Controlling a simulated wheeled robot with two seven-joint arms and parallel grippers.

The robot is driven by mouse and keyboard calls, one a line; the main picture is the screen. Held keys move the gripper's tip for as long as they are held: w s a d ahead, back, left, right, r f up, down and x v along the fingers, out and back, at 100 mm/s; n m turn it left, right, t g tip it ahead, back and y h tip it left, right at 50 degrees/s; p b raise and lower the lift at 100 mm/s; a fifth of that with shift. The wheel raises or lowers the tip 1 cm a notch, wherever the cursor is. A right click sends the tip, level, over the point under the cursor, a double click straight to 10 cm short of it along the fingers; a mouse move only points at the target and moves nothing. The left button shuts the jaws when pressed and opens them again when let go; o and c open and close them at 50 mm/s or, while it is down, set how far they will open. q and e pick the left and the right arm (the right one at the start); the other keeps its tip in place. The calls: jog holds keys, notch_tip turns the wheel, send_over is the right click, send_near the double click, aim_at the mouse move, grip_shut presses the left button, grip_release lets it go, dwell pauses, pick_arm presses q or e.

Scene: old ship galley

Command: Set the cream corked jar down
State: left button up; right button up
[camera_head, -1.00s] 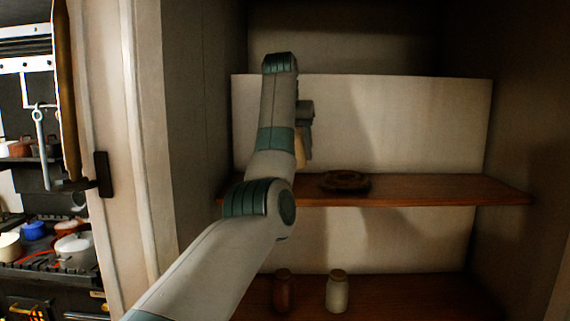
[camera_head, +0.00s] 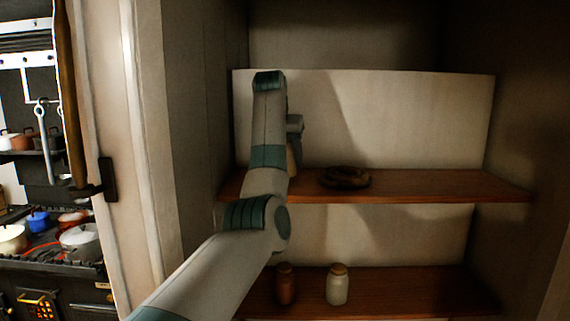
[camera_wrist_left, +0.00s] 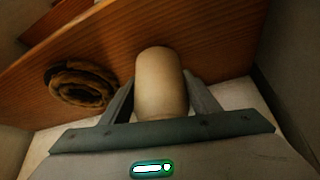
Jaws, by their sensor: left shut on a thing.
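The cream corked jar (camera_wrist_left: 160,82) is held between the two fingers of my left gripper (camera_wrist_left: 162,100) in the left wrist view; no cork shows there. In the head view only a sliver of the jar (camera_head: 293,160) shows beside my left arm, at the left part of the upper shelf (camera_head: 430,188). My left gripper (camera_head: 296,125) is mostly hidden behind my arm there. I cannot tell whether the jar touches the shelf. My right gripper is not in view.
A dark coiled ring (camera_head: 345,177) lies on the upper shelf, right of the jar; the shelf's right part is clear. On the lower shelf (camera_head: 420,290) stand a brown jar (camera_head: 286,287) and a pale corked jar (camera_head: 337,287). A cupboard wall (camera_head: 200,120) is close on the left.

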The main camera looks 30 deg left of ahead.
pick_arm(q)
jog(key=shift+f+p, duration=0.4)
jog(key=shift+f, duration=0.55)
jog(key=shift+f, duration=0.1)
jog(key=o, duration=1.5)
